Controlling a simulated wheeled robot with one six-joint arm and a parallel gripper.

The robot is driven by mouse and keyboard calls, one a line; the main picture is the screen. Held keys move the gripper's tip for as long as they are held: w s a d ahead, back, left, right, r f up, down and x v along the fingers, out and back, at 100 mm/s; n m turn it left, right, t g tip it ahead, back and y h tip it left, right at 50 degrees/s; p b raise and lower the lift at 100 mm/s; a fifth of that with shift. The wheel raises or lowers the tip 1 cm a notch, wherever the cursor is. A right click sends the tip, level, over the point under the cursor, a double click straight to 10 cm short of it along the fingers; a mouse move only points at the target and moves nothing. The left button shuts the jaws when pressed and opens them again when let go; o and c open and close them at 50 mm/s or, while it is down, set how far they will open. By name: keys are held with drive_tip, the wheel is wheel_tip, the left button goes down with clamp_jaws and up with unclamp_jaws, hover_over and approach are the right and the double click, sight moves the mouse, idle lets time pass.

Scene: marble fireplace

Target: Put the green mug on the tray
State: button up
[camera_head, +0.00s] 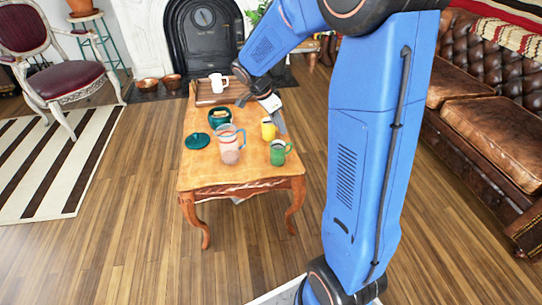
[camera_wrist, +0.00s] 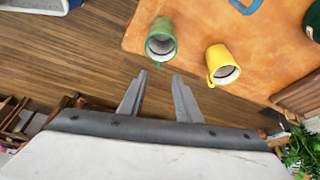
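The green mug (camera_head: 278,153) stands upright on the wooden table near its front right corner. In the wrist view the green mug (camera_wrist: 161,45) is just beyond my fingertips, apart from them. My gripper (camera_wrist: 160,78) is open, with nothing between its two fingers. In the head view my gripper (camera_head: 281,122) hangs over the table's right edge, behind the green mug and beside the yellow mug. The brown wooden tray (camera_head: 206,99) lies at the far end of the table, with a white mug (camera_head: 217,82) at it. My arm is near the tray's right side.
A yellow mug (camera_head: 268,130) stands behind the green one; it also shows in the wrist view (camera_wrist: 222,66). A clear pitcher (camera_head: 230,150), a dark green pot (camera_head: 220,117) and its lid (camera_head: 198,141) occupy the table's middle and left. A leather sofa (camera_head: 490,120) stands at right.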

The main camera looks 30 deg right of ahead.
drive_tip(key=x, duration=1)
drive_tip(key=shift+d+f, duration=0.1)
drive_tip(key=shift+f, duration=0.2)
drive_tip(key=shift+d+x, duration=0.15)
drive_tip(key=shift+x, duration=1.25)
drive_tip(key=shift+d+x, duration=0.2)
drive_tip(key=shift+x, duration=1.2)
drive_tip(key=shift+s+r, duration=0.15)
drive_tip(key=shift+r, duration=0.05)
clamp_jaws()
